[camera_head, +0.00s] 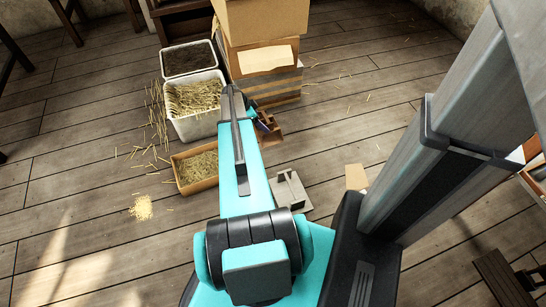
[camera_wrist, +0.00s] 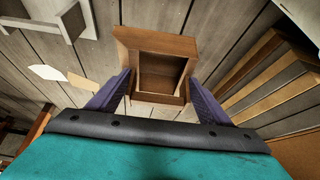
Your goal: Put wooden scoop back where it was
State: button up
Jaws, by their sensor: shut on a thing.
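The wooden scoop (camera_wrist: 158,45) is a brown, box-like piece with a hollow in the middle. It shows large in the wrist view, between the purple fingers of my gripper (camera_wrist: 158,88), which are shut on its two sides. The floor shows beyond it. In the head view the scoop (camera_head: 272,132) is a small brown shape at the far end of my arm, in front of the stacked boxes. My arm hides part of it and most of my gripper there. I cannot tell how high it is above the floor.
A white bin of straw (camera_head: 194,127), a dark-filled bin (camera_head: 163,69) and a low wooden tray of straw (camera_head: 187,190) stand left of my arm. A cardboard stack (camera_head: 265,72) stands ahead. A grey fixture (camera_head: 306,207) lies right of my arm. Floor farther right is mostly clear.

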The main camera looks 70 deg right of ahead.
jog(key=shift+m+g, duration=0.3)
jog(key=shift+m, duration=0.2)
jog(key=s+f, duration=0.3)
jog(key=shift+d+f+b, duration=0.15)
jog(key=shift+d+b, duration=0.25)
jog(key=shift+f+b, duration=0.7)
jog(key=shift+f, duration=1.8)
jog(key=shift+f, duration=0.1)
jog(key=shift+f+b, duration=0.7)
jog(key=shift+f, duration=1.7)
jog(key=shift+f, duration=0.15)
jog(key=o, duration=1.6)
